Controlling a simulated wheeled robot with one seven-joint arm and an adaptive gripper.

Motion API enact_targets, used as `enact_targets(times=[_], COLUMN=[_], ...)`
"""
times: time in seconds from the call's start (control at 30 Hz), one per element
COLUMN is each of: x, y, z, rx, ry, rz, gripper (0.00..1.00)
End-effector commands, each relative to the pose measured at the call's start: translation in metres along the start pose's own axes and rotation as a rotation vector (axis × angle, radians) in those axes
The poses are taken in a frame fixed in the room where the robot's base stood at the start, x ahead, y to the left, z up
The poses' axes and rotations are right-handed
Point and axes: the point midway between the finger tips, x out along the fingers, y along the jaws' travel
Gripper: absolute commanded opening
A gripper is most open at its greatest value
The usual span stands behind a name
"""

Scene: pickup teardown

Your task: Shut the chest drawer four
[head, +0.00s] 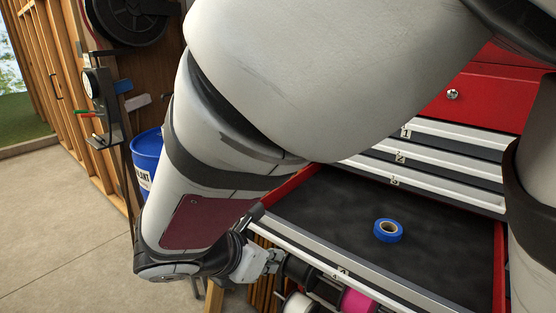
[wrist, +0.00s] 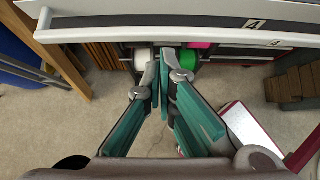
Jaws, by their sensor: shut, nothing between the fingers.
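Drawer four of the red chest is pulled out, its dark lined tray (head: 335,215) showing in the head view. Its pale front edge, labelled 4, runs across the top of the wrist view (wrist: 160,31). A blue tape roll (head: 388,230) lies inside. Drawers one, two and three (head: 440,158) above it look shut. My gripper (head: 277,259) is at the left part of the drawer's front. In the wrist view its green-padded fingers (wrist: 165,78) are together and empty, with the tips just below the drawer front in the picture. I cannot tell whether they touch it.
Spools, one pink (head: 357,301) and one white (head: 298,302), sit below the drawer. A blue barrel (head: 148,152) stands to the left, partly behind my arm. A red-edged pale object (wrist: 247,130) is at the lower right. Concrete floor (head: 60,215) is clear at left.

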Motion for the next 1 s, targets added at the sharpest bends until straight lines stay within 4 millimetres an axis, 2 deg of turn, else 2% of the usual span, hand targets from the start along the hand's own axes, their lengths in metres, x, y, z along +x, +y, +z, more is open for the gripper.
enact_targets(times=[0.37, 0.57, 0.77, 1.0], x=[0.001, 0.008, 0.033, 0.078], y=[-0.001, -0.001, -0.002, -0.002], z=[0.001, 0.008, 0.032, 0.077], rx=[0.0, 0.002, 0.005, 0.007], ry=[0.0, -0.001, -0.002, -0.002], rz=[0.0, -0.002, -0.004, -0.005], gripper=[0.0, 0.0, 0.0, 0.0])
